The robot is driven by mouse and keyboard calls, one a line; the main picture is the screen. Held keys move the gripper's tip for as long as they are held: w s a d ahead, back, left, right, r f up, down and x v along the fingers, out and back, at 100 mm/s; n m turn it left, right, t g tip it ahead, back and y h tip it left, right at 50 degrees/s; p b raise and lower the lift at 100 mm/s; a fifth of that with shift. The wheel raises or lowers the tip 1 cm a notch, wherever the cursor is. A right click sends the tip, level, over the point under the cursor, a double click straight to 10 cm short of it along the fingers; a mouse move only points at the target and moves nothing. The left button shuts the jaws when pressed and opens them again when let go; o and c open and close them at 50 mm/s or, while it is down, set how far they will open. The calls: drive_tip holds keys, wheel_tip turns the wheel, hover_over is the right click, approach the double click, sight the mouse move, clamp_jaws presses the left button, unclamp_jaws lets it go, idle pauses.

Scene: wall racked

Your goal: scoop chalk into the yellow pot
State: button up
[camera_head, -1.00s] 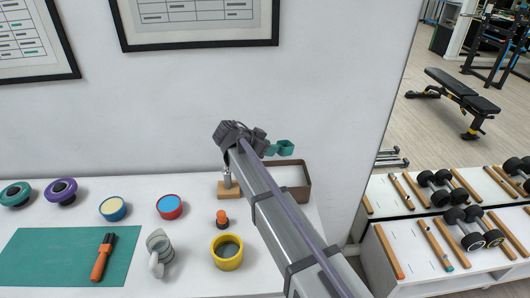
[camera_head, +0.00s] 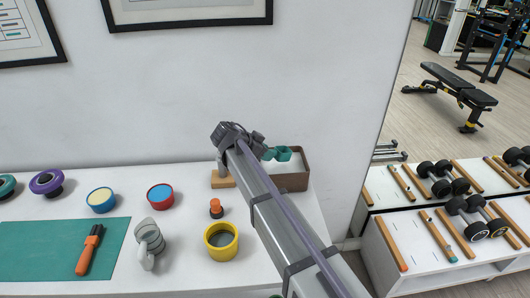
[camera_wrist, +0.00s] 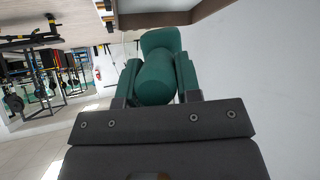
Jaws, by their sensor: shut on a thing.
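The yellow pot (camera_head: 234,248) stands upright on the white table, left of my arm. A brown tray (camera_head: 297,183) with a pale inside, likely the chalk, sits at the table's right end, partly behind my arm. My gripper (camera_head: 263,151) is at the tray's left back corner. It is shut on a green scoop (camera_head: 283,154), which overlaps the tray's back edge in the picture. In the wrist view the scoop's round green handle (camera_wrist: 155,82) lies between the fingers of my gripper (camera_wrist: 155,97), with the brown tray edge (camera_wrist: 160,19) above. Whether the scoop holds chalk is hidden.
A wooden block (camera_head: 222,180) is by my arm. An orange-handled tool (camera_head: 90,250) lies on a green mat (camera_head: 40,248).

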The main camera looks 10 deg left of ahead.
wheel_tip(320, 180, down, 6)
drive_tip(key=b, duration=0.4)
drive_tip(key=shift+r+b, duration=0.15)
drive_tip(key=shift+b, duration=0.2)
idle(1.0)
drive_tip(key=shift+r+t+h+p, duration=0.4)
drive_tip(key=shift+r+p, duration=1.05)
drive_tip(key=shift+r, duration=0.75)
drive_tip(key=shift+r+t+h+p, duration=0.25)
drive_tip(key=shift+r+h+p, duration=0.3)
drive_tip(key=shift+r+p, duration=1.25)
drive_tip(key=shift+r+t+h+p, duration=0.4)
drive_tip(key=shift+r+p, duration=0.7)
drive_tip(key=shift+r, duration=1.45)
drive_tip(key=shift+s+f, duration=0.1)
